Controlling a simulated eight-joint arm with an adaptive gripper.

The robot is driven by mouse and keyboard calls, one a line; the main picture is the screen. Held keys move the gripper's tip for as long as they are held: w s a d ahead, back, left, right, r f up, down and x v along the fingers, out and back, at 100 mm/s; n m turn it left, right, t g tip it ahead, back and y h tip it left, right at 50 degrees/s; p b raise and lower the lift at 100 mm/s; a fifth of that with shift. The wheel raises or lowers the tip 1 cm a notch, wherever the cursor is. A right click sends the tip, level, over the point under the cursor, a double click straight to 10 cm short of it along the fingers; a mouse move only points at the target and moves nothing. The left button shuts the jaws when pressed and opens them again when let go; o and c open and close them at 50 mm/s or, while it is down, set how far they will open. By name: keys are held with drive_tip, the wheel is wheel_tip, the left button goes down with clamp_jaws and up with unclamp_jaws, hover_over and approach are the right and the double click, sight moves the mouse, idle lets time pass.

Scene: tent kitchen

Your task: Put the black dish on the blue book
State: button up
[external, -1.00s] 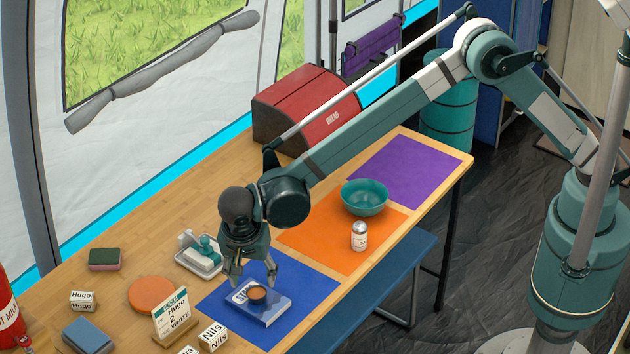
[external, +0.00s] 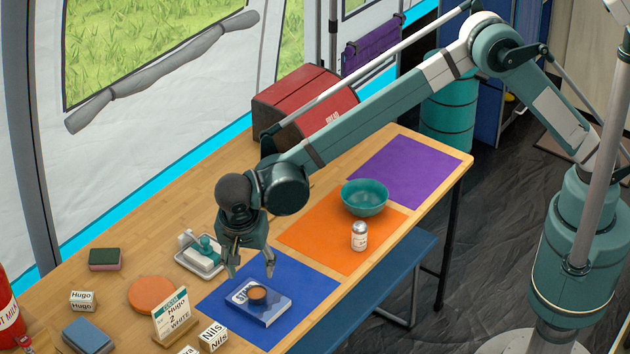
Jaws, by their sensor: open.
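The blue book (external: 270,312) lies flat on the blue mat (external: 312,287) at the lower middle of the external view. The small round dish (external: 257,293) sits on top of the book, near its middle; its outside is dark and its inside looks orange-brown. My gripper (external: 251,271) is open and empty. It hangs above and just behind the dish, with its fingers apart, and does not touch the dish as far as I can see.
A butter dish (external: 200,253) stands close behind the gripper on the left. A name card (external: 172,312) and a Nils block (external: 213,336) are left of the book. A salt shaker (external: 359,236) and a teal bowl (external: 364,197) stand on the orange mat (external: 310,243).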

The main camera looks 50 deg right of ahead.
idle(0.5)
drive_tip(key=w+d+r+n+y, duration=0.1)
drive_tip(key=w+d+r+n, duration=0.15)
drive_tip(key=d+r, duration=0.65)
drive_tip(key=w+d+r+n+y, duration=0.1)
drive_tip(key=w+d+r, duration=0.35)
drive_tip(key=d, duration=0.85)
drive_tip(key=s+d+r+n+t, duration=0.1)
drive_tip(key=d+r, duration=0.3)
drive_tip(key=d, duration=0.6)
drive_tip(key=s+d+r+n+t, duration=0.15)
drive_tip(key=d+r, duration=0.35)
drive_tip(key=d, duration=0.6)
drive_tip(key=s+d+r+n+y, duration=0.1)
drive_tip(key=s+d+n, duration=0.1)
drive_tip(key=s+d, duration=0.5)
drive_tip(key=s+d+r+n, duration=0.1)
drive_tip(key=s+d, duration=0.2)
drive_tip(key=d, duration=0.9)
drive_tip(key=s+d+f+n+t, duration=0.1)
drive_tip(key=s+d+f, duration=0.2)
drive_tip(key=s+d, duration=0.3)
drive_tip(key=s+d+f+n+t, duration=0.2)
drive_tip(key=s+d+f, duration=0.1)
drive_tip(key=s+d, duration=0.4)
drive_tip(key=shift+s+d+n, duration=0.15)
drive_tip(key=shift+s+n, duration=0.15)
drive_tip(key=shift+s, duration=0.2)
